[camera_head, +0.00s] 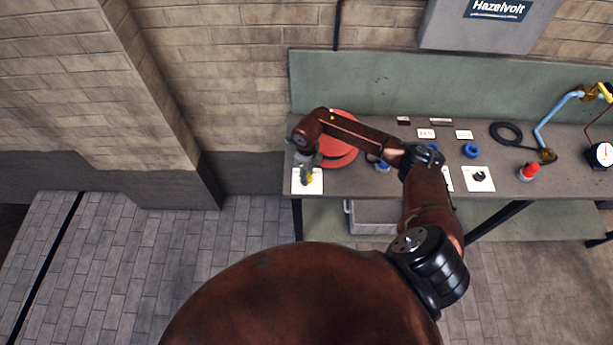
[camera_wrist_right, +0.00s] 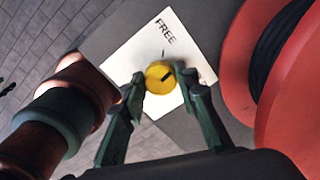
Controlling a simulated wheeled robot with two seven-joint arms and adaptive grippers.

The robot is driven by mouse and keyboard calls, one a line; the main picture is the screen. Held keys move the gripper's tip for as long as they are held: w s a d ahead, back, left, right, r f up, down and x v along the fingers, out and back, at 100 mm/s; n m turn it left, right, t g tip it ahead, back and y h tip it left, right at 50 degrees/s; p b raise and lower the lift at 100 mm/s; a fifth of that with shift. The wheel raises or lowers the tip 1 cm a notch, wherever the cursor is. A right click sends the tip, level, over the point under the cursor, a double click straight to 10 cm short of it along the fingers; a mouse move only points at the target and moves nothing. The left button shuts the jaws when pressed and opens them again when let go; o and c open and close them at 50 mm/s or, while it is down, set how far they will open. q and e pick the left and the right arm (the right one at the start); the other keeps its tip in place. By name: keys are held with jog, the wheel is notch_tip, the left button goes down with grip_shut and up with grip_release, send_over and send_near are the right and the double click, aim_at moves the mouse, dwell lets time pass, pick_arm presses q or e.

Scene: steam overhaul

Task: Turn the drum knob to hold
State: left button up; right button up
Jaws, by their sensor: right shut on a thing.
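The yellow drum knob (camera_wrist_right: 157,84) sits on a white plate (camera_wrist_right: 128,56) marked "FREE" above it, with a short tick below that word. A dark pointer mark on the knob slants toward the upper right, between the tick and the right finger. Any lettering at the plate's right side is mostly hidden by that finger. My right gripper (camera_wrist_right: 162,79) is shut on the knob, one finger on each side. In the head view, the plate (camera_head: 317,187) and my right gripper (camera_head: 308,174) are at the bench's left front corner. My left gripper is out of view.
A red drum (camera_head: 341,155) stands right beside the plate, close to my right wrist. Farther right on the bench (camera_head: 400,182) are a black knob (camera_head: 479,176), a red button (camera_head: 529,171) and a gauge (camera_head: 601,154). A grey bin (camera_head: 372,218) sits below.

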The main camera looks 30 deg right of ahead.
jog(key=m, duration=0.5)
jog(key=shift+m+b, duration=0.3)
jog(key=shift+b, duration=0.1)
jog(key=m, duration=0.5)
jog(key=shift+d, duration=0.1)
jog(key=shift+m, duration=0.3)
jog(key=o, duration=1.1)
jog(key=shift+o, duration=0.2)
jog(key=shift+r, duration=0.2)
notch_tip(320, 180, up, 12)
jog(key=shift+f, duration=0.2)
